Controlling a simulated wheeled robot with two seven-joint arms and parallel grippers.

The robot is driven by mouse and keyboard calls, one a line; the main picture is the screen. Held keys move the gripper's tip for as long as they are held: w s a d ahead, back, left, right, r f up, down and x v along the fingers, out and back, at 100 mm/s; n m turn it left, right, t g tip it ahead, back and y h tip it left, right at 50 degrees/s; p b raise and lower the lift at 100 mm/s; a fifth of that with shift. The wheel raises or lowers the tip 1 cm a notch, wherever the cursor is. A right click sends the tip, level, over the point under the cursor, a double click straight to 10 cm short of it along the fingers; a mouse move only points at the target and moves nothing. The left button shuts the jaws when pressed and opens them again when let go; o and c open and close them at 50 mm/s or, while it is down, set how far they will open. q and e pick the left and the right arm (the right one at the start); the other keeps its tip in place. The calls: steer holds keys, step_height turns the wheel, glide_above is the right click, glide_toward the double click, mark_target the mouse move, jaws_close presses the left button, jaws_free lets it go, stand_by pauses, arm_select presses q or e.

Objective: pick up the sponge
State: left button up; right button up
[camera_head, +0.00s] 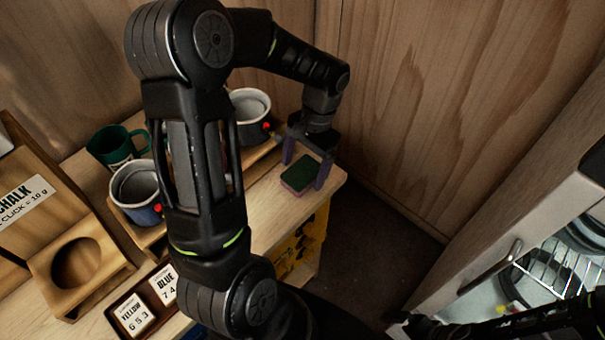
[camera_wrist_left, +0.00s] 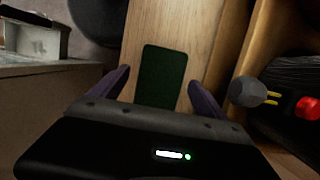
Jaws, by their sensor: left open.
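The sponge (camera_head: 299,176), green on top with a pinkish lower layer, lies near the right end of the wooden worktop. My left gripper (camera_head: 304,177) is over it, open, with one purple finger on either side. In the left wrist view the sponge (camera_wrist_left: 163,75) shows as a dark green rectangle between the two spread fingers (camera_wrist_left: 160,88), with gaps on both sides. Its near end is hidden by the gripper body. A dark part of my right arm shows at the lower right of the head view; its jaws cannot be made out.
A wooden rack with grey pots (camera_head: 250,105) stands left of the sponge. A green mug (camera_head: 115,146), a chalk dispenser (camera_head: 75,262) and a label tray (camera_head: 134,314) are further left. The worktop ends just right of the sponge. An open appliance with a wire rack (camera_head: 560,270) is at right.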

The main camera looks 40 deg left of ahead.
arm_select(q)
steer(key=shift+f, duration=0.2)
steer(key=shift+c, duration=0.2)
steer(key=c, duration=1.5)
steer(key=shift+r, duration=0.1)
